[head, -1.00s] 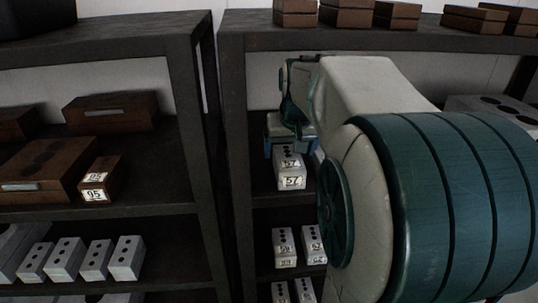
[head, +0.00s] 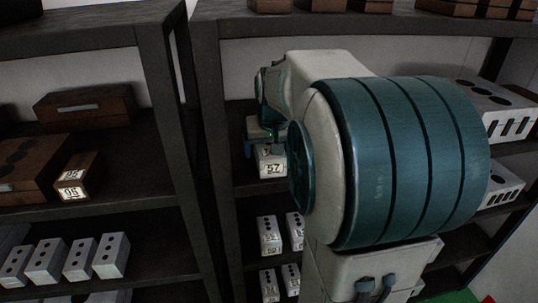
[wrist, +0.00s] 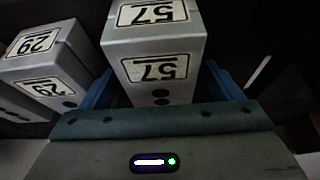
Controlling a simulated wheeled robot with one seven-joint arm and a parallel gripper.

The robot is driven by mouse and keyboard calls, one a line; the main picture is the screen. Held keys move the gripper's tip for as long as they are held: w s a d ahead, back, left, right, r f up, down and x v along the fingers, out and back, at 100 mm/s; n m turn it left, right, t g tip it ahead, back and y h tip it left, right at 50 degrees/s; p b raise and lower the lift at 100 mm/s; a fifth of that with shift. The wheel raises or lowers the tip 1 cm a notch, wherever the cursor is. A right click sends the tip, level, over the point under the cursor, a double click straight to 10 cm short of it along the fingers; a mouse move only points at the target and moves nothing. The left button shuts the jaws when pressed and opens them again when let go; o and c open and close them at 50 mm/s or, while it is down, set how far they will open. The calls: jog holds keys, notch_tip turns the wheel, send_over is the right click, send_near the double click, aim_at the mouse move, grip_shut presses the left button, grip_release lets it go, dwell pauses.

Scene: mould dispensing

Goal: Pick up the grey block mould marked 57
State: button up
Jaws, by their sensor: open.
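The grey block mould marked 57 (head: 272,168) stands on a middle shelf of the right-hand rack in the head view. In the wrist view the same mould (wrist: 152,62) shows the number 57 on two faces, with dark round holes near my gripper. My gripper (wrist: 170,88) is open, with a blue finger on each side of the mould's near end. I cannot tell whether the fingers touch it. In the head view my gripper (head: 262,146) is at the mould, and my arm hides part of the shelf to the right.
A grey mould marked 29 (wrist: 38,68) stands close on the left in the wrist view. Small grey moulds (head: 268,236) stand on the shelf below. A dark rack post (head: 172,110) rises left of my arm. Brown moulds (head: 88,104) lie on the left rack.

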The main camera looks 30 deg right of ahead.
jog(key=c, duration=1.6)
jog(key=shift+c, duration=0.2)
jog(key=shift+r, duration=0.15)
